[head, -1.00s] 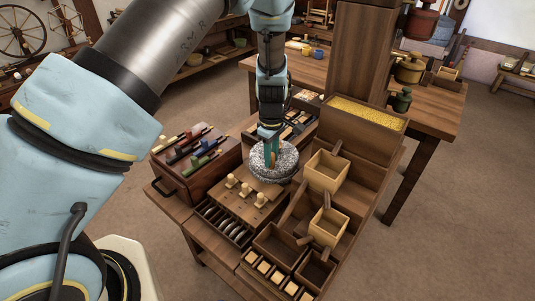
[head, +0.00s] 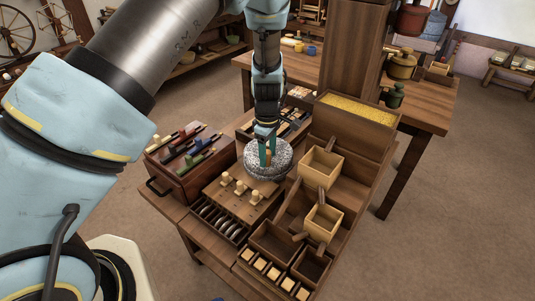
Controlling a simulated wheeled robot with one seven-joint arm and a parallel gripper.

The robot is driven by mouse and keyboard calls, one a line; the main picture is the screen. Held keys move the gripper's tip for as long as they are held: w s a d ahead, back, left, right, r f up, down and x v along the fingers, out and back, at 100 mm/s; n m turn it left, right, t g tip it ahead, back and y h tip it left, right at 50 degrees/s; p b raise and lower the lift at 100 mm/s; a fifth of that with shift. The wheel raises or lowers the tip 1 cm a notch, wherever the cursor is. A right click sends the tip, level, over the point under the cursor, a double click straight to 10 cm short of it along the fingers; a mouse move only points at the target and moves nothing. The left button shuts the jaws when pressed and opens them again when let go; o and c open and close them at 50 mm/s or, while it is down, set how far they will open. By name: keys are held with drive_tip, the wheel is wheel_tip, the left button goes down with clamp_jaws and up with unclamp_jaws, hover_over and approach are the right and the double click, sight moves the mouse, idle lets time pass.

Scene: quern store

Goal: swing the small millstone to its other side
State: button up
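The small millstone (head: 283,165) is a round, speckled grey stone with a short orange-brown upright handle (head: 268,157) on its top. It sits on the wooden bench between the pegged board and the stepped boxes. My gripper (head: 266,156) points down over the stone, with its teal fingers at the handle. The view is too small to tell whether the fingers press on the handle or stand open around it. My gripper hides part of the stone's top.
A pegged board (head: 213,193) stands just in front of the stone. Light wooden boxes (head: 320,163) are close on the right, below a tray of yellow grain (head: 358,109). A tall wooden post (head: 355,55) rises behind.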

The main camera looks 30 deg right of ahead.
wheel_tip(320, 180, up, 11)
drive_tip(key=shift+f+b, duration=0.1)
drive_tip(key=shift+b, duration=0.95)
drive_tip(key=w+a+r+m, duration=0.15)
drive_tip(key=w+a, duration=0.25)
drive_tip(key=a, duration=0.6)
drive_tip(key=w+a+r+m, duration=0.1)
drive_tip(key=w+a+r, duration=0.2)
drive_tip(key=a, duration=0.7)
drive_tip(key=s+a+r+m, duration=0.1)
drive_tip(key=s+a+m, duration=0.1)
drive_tip(key=a, duration=0.8)
drive_tip(key=s+a+r+m+t, duration=0.1)
drive_tip(key=s+a, duration=0.3)
drive_tip(key=a, duration=0.7)
drive_tip(key=shift+a+r+m+t, duration=0.3)
drive_tip(key=shift+r+m, duration=0.25)
drive_tip(key=shift+r, duration=0.25)
